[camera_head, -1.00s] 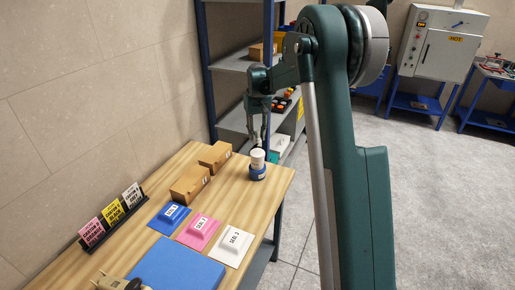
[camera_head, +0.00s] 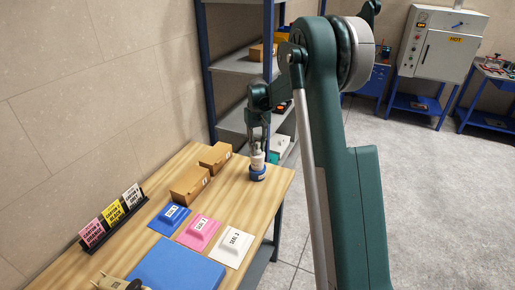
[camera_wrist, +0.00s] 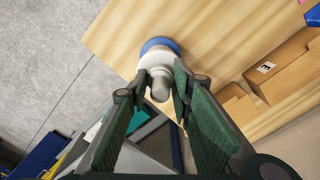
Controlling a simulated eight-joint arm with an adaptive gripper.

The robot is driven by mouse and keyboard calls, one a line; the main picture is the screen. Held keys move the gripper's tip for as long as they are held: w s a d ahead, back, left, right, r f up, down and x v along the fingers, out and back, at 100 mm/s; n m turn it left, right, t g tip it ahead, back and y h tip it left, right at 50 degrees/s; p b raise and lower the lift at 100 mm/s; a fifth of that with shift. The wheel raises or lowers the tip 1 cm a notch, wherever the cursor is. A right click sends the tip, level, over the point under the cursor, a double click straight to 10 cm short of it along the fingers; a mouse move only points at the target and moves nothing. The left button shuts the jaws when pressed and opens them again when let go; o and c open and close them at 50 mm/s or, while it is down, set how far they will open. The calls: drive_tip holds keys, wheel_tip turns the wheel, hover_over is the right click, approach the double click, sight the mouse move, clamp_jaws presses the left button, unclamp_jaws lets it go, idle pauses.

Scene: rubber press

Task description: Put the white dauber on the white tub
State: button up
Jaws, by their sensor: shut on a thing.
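In the wrist view, my gripper (camera_wrist: 159,76) is shut on the white dauber (camera_wrist: 160,88), one finger on each side. The blue base (camera_wrist: 158,43) shows just beyond it.
Two cardboard boxes (camera_head: 190,184) stand left of the dauber on the wooden table (camera_head: 236,202). A card rack (camera_head: 112,217) is at the left edge. Shelving (camera_head: 236,66) stands behind.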

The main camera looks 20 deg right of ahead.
sight(257, 143)
drive_tip(key=shift+f, duration=0.2)
drive_tip(key=shift+f, duration=0.15)
drive_tip(key=o, duration=0.9)
wheel_tip(257, 143, up, 12)
drive_tip(key=shift+r, duration=0.15)
idle(0.4)
drive_tip(key=shift+s+r, duration=0.1)
idle(0.5)
